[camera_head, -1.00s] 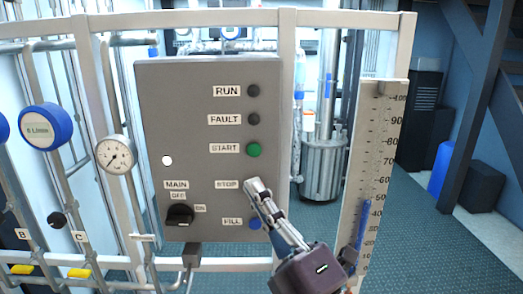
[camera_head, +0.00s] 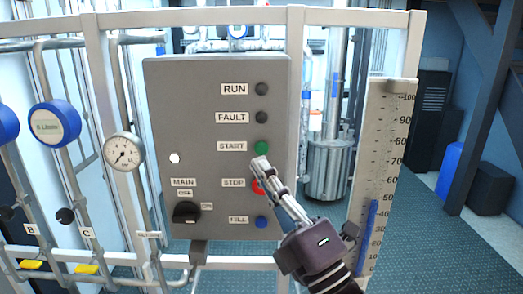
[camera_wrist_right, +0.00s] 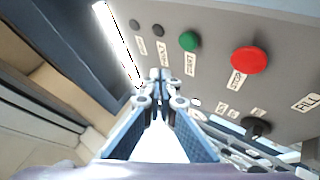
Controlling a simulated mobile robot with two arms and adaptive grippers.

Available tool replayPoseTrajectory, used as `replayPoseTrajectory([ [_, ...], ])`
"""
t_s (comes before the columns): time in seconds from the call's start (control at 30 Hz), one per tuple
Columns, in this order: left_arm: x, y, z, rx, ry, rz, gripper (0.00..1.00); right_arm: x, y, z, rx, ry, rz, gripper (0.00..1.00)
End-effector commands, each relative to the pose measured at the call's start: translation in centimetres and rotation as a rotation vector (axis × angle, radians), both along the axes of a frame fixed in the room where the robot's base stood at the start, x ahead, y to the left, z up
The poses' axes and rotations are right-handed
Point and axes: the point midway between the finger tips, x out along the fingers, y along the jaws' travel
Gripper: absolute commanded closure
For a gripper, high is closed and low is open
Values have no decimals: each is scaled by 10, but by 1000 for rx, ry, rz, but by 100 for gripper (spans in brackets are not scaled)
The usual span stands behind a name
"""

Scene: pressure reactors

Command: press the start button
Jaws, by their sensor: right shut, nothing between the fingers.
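The green START button (camera_head: 262,147) is on the grey control panel (camera_head: 215,85), right of its START label. It also shows in the right wrist view (camera_wrist_right: 189,41). My right gripper (camera_head: 259,162) is shut and empty. In the head view its fingertips appear just below the green button; I cannot tell how far they are from the panel. In the right wrist view the fingertips (camera_wrist_right: 160,76) appear below and left of the green button, with a gap in the picture. My left gripper is not in view.
The red STOP button (camera_head: 257,187) is partly hidden behind my right fingers and shows whole in the right wrist view (camera_wrist_right: 249,60). The blue FILL button (camera_head: 262,222) and black MAIN knob (camera_head: 186,212) are lower down. A level scale (camera_head: 388,150) stands right of the panel.

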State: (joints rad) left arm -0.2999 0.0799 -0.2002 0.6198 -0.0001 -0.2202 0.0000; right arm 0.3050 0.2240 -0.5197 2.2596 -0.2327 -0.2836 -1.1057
Motion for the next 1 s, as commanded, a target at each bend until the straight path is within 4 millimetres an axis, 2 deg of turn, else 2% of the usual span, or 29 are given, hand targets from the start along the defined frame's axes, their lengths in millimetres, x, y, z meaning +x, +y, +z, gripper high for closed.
replayPoseTrajectory([
  [0.2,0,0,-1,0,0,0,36,28,0,0,1,0,-1,100],
  [0.37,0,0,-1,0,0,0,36,39,0,1,1,-1,-1,100],
  [1.0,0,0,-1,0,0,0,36,42,0,1,2,0,0,100],
])
